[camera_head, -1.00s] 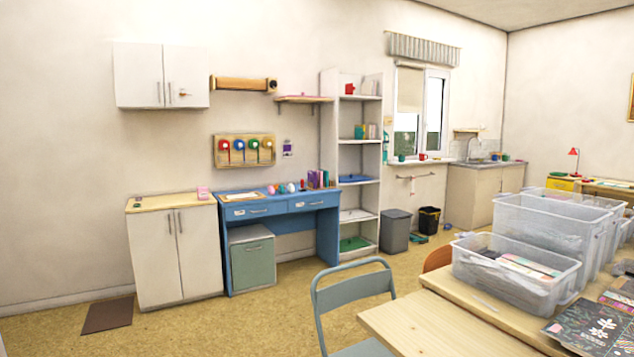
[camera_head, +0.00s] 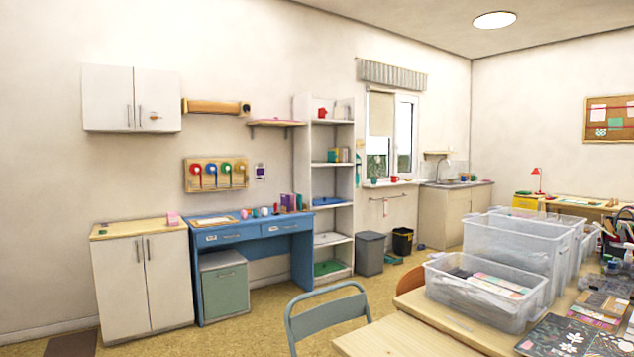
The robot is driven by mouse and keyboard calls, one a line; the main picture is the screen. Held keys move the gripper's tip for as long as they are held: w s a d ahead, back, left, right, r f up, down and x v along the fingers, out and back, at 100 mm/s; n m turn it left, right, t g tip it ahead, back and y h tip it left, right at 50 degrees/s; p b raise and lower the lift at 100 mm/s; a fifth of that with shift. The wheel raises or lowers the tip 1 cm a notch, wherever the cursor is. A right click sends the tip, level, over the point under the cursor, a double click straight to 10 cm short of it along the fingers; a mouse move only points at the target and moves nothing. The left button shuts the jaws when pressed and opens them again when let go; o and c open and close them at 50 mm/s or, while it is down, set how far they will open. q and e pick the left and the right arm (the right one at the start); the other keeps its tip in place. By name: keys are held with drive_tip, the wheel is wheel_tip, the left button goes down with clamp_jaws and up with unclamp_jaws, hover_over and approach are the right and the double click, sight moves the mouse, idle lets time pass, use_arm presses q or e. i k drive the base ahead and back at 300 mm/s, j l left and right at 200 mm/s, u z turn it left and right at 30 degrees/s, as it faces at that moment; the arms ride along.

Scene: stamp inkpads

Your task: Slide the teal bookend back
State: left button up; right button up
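A small teal upright object (camera_head: 333,155), which looks like the bookend, stands on a middle shelf of the tall white shelf unit (camera_head: 300,190). A few small books (camera_head: 343,154) stand just right of it. It is far off and too small to tell its exact shape or whether it touches the books. Neither of my grippers is in view.
A blue desk (camera_head: 215,265) and a white cabinet (camera_head: 140,285) stand along the wall left of the shelf unit. A grey-green chair (camera_head: 326,306) and a wooden table (camera_head: 395,338) with clear bins (camera_head: 485,292) are in the foreground. A grey bin (camera_head: 369,254) stands right of the shelf.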

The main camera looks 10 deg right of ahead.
sight(331, 156)
drive_tip(key=i+u, duration=0.5)
drive_tip(key=i, duration=0.4)
drive_tip(key=i+j+u, duration=0.15)
drive_tip(key=i, duration=2.25)
drive_tip(key=i+l+z, duration=0.1)
drive_tip(key=i+z, duration=0.3)
drive_tip(key=i+j+z, duration=0.1)
drive_tip(key=i+z, duration=0.3)
drive_tip(key=i+j+z, duration=0.2)
drive_tip(key=i+z, duration=0.15)
drive_tip(key=i, duration=0.15)
drive_tip(key=i+l+z, duration=0.15)
drive_tip(key=i+z, duration=0.35)
drive_tip(key=i, duration=0.2)
drive_tip(key=i+j+z, duration=0.1)
drive_tip(key=i+z, duration=0.35)
drive_tip(key=i, duration=2.15)
drive_tip(key=l+z, duration=0.05)
drive_tip(key=l, duration=0.05)
